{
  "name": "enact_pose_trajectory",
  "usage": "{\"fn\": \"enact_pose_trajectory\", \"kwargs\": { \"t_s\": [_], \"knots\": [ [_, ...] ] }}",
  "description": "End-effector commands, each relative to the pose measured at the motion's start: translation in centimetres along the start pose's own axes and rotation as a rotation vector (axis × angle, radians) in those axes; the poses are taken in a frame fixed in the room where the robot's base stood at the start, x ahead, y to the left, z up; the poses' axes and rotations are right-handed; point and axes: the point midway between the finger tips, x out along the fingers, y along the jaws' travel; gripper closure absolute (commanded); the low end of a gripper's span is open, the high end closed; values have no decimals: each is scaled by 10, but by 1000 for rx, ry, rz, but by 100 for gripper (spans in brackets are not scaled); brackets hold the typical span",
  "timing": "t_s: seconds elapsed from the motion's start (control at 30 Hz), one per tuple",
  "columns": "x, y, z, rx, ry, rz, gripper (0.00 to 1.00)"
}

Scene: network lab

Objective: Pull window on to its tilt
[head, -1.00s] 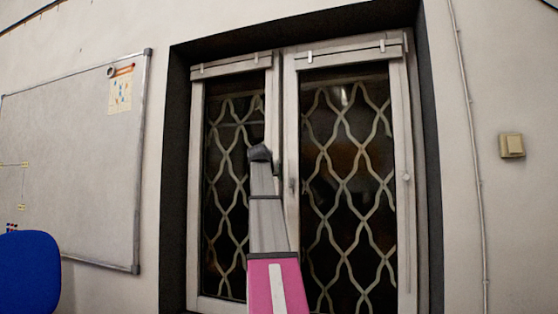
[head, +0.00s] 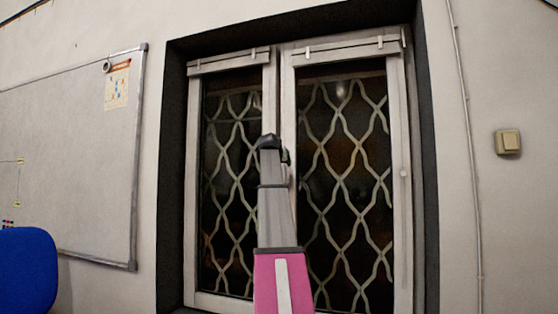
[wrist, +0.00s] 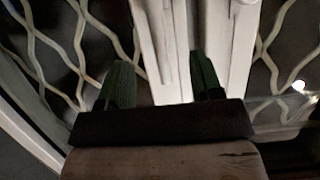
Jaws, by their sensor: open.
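The double window (head: 398,170) has pale frames and dark panes behind a wavy lattice. In the head view, my gripper (head: 284,150) is at the meeting stiles between the left sash (head: 194,170) and the right sash (head: 287,105). In the wrist view, my gripper (wrist: 161,62) has its two green fingers apart, with the white window frame (wrist: 155,35) showing between and beyond them. I cannot tell whether the fingers touch the frame.
A whiteboard (head: 70,160) hangs on the wall at left, above a blue chair (head: 28,270). A light switch (head: 507,142) and a vertical cable (head: 470,150) are on the wall at right. A dark recess (head: 175,180) surrounds the window.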

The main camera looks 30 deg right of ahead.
Motion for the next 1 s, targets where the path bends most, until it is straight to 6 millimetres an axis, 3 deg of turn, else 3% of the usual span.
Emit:
{"fn": "enact_pose_trajectory", "kwargs": {
  "t_s": [0.4, 0.87, 0.9, 1.0],
  "knots": [
    [47, 0, -1, -1, 0, 0, 40],
    [56, 0, 0, 0, 1, 0, 40],
    [56, 0, 0, 0, 1, 0, 44],
    [56, 0, 0, 0, 1, 0, 76]
  ]
}}
